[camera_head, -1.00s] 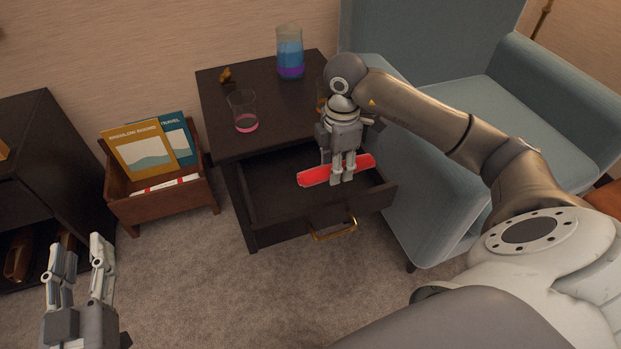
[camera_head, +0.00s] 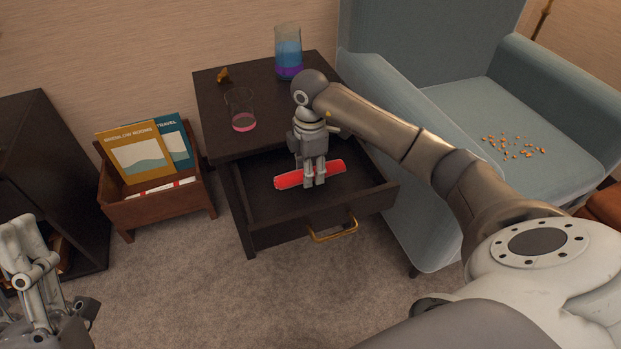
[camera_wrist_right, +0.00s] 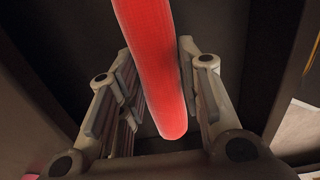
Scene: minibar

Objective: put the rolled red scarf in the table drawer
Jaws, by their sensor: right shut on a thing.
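The rolled red scarf (camera_head: 331,170) is a bright red roll, with its middle hidden behind my right fingers. My right gripper (camera_head: 314,184) points down and is shut on it; in the right wrist view the scarf (camera_wrist_right: 154,60) runs between the two fingers. The scarf is over the inside of the open table drawer (camera_head: 264,209); I cannot tell whether it touches the drawer's floor. The drawer is pulled out of the dark table (camera_head: 205,110), with a brass handle at its front. My left gripper (camera_head: 22,245) is at the lower left, its fingers overlapping, away from the table.
On the table top stand a glass with pink liquid (camera_head: 243,122), a blue and purple vessel (camera_head: 289,55) and a small brown object (camera_head: 223,75). A wooden magazine rack (camera_head: 160,208) is left of the table. A blue armchair (camera_head: 400,220) stands close on the right, small orange bits (camera_head: 514,147) on its seat.

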